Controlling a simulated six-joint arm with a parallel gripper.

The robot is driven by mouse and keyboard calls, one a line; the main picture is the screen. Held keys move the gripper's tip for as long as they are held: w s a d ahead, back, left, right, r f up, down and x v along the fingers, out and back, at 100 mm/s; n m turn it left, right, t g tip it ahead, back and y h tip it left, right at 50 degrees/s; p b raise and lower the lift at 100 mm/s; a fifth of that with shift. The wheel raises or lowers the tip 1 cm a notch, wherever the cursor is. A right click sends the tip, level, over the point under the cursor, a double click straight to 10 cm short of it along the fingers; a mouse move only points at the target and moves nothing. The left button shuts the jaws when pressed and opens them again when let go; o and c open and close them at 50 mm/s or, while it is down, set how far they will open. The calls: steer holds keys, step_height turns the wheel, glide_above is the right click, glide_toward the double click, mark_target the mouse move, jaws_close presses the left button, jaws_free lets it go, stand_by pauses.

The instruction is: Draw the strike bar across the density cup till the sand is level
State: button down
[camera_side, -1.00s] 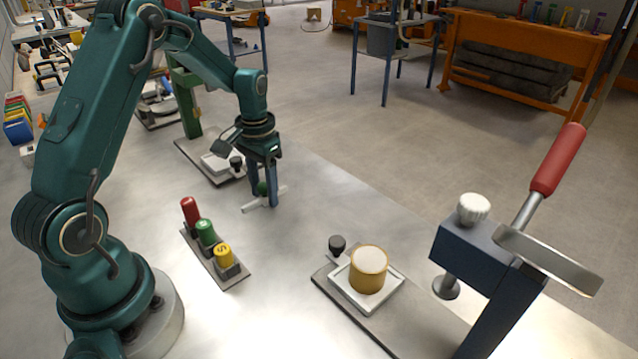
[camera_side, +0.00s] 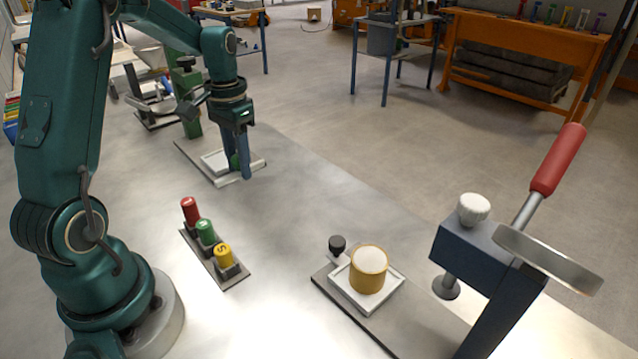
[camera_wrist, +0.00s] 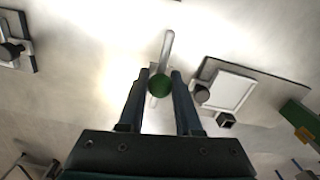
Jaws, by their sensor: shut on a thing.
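My gripper (camera_side: 240,170) is shut on the strike bar (camera_side: 259,164). In the wrist view, a green knob on the strike bar (camera_wrist: 168,48) sits between the two fingers (camera_wrist: 160,90). In the side view, the bar is in front of the far plate's white tray; I cannot tell whether it touches anything. The density cup (camera_side: 368,274) is a brass-coloured round cup standing upright in a white tray (camera_side: 345,292) at lower right, well away from my gripper. Its pale sand top (camera_side: 370,259) looks nearly flat; fine unevenness cannot be told.
A dark blue stand (camera_side: 500,290) with a red-handled lever (camera_side: 557,160) rises right of the cup. A black knob (camera_side: 337,243) stands beside the tray. A rack (camera_side: 210,256) holds red, green and yellow cylinders. The table between rack and cup is clear.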

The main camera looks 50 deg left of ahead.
steer(key=s+a+r+n, duration=0.2)
steer(key=s+a+r, duration=0.3)
steer(key=s, duration=0.1)
steer(key=w+d+n, duration=0.1)
steer(key=w+d, duration=0.1)
steer(key=w, duration=0.1)
steer(key=w+d+r+n, duration=0.1)
steer(key=w+d, duration=0.2)
steer(key=shift+w+d+r+n, duration=0.1)
steer(key=shift+d+r+n, duration=0.1)
steer(key=shift+d+n, duration=0.1)
steer(key=w+d, duration=0.4)
steer(key=d, duration=0.4)
steer(key=m, duration=0.5)
glide_above(357, 249)
steer(key=shift+r, duration=0.15)
steer(key=shift+f, duration=3)
